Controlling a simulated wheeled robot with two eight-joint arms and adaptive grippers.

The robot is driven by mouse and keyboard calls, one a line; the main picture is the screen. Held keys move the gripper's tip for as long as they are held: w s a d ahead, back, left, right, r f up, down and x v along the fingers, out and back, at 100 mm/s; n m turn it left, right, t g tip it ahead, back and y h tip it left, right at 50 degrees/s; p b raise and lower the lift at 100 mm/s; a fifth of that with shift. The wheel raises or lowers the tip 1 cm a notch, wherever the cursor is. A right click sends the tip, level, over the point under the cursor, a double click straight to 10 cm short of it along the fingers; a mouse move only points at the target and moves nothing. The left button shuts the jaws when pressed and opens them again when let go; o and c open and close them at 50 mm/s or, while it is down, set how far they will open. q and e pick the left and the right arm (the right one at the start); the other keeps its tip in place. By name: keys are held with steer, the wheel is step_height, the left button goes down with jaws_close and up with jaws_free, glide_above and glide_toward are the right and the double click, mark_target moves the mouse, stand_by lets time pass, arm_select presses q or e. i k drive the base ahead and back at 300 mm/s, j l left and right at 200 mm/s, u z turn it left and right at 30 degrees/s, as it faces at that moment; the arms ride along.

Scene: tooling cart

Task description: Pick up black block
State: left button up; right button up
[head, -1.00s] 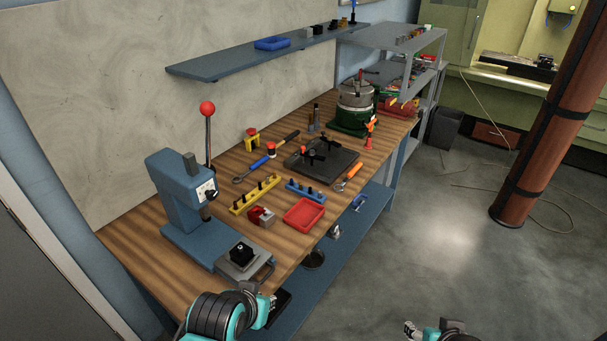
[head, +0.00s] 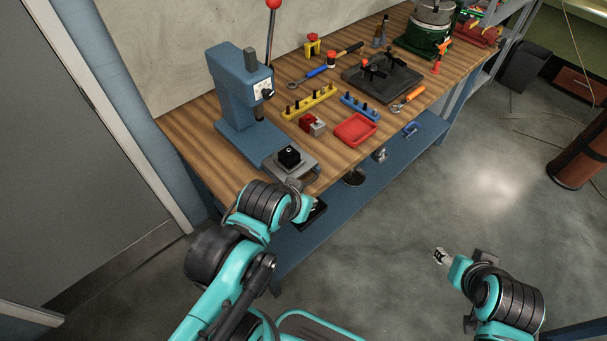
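The black block (head: 289,155) sits on the grey plate (head: 305,169) at the foot of the blue press (head: 238,92), near the front edge of the wooden table. My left gripper (head: 297,187) is just in front of the table edge, close to the plate and apart from the block. It is small and partly hidden by its own wrist, so its fingers cannot be made out. My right gripper (head: 439,256) is over the open floor at the right, far from the block. Whether its fingers are open or shut is too small to tell.
A red tray (head: 356,129), a small red and grey vise (head: 311,124), a yellow peg rack (head: 310,101) and a blue peg rack (head: 360,106) stand right of the press. A blue lower shelf (head: 330,200) runs under the table.

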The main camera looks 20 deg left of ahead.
mark_target(288, 162)
steer(key=i+l+u, duration=0.1)
steer(key=i+l, duration=0.25)
steer(key=i, duration=0.2)
steer(key=i+l+u, duration=0.1)
steer(key=i+l, duration=0.3)
steer(key=i, duration=0.15)
steer(key=u, duration=1.5)
